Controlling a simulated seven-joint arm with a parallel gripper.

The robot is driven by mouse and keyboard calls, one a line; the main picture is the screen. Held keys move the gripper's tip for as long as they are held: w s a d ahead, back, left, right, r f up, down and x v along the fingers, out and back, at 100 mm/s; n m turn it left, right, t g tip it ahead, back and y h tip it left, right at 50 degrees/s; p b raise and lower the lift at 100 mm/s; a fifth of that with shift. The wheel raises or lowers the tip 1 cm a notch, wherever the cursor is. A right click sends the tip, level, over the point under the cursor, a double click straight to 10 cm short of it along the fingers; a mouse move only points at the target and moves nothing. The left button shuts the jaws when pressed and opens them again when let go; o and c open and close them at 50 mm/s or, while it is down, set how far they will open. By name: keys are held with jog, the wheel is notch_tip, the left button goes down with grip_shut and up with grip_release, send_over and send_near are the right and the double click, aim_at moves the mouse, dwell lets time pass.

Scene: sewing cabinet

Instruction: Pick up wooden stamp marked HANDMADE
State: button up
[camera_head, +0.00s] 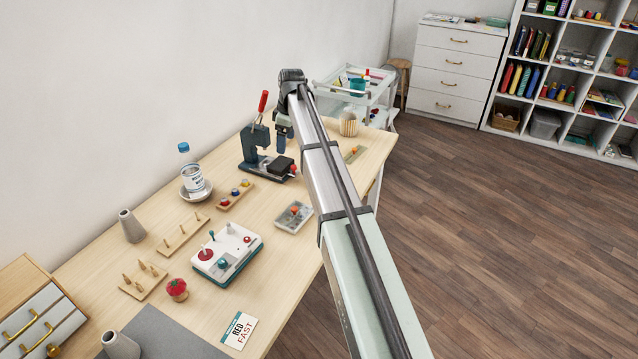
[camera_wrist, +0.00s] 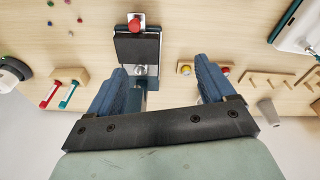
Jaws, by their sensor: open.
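I cannot make out a wooden stamp marked HANDMADE in either view; no such lettering is legible. My gripper (camera_head: 284,134) is over the far part of the wooden table (camera_head: 205,255), beside the blue press (camera_head: 254,148) with a red lever. In the wrist view my gripper (camera_wrist: 160,68) is open, its two blue fingers wide apart. Nothing shows held between them. The press's dark plate (camera_wrist: 137,47) with a red knob lies beyond the left finger. The arm hides part of the table's right side in the head view.
A wooden holder with coloured buttons (camera_head: 235,195), a grey tray (camera_head: 293,217), a white teal-edged box (camera_head: 227,252), a bottle (camera_head: 192,178) and pegged wooden racks (camera_head: 182,233) stand nearer. A small wooden rack with red and teal items (camera_wrist: 65,88) shows at wrist-view left.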

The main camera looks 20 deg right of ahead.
jog(key=s+d+f+g+h, duration=0.1)
jog(key=s+d, duration=0.1)
jog(key=d, duration=0.3)
jog(key=s+d+f, duration=0.2)
jog(key=d, duration=0.3)
jog(key=f, duration=1.3)
jog(key=shift+w+f, duration=0.2)
jog(key=shift+w, duration=0.1)
jog(key=c, duration=1.1)
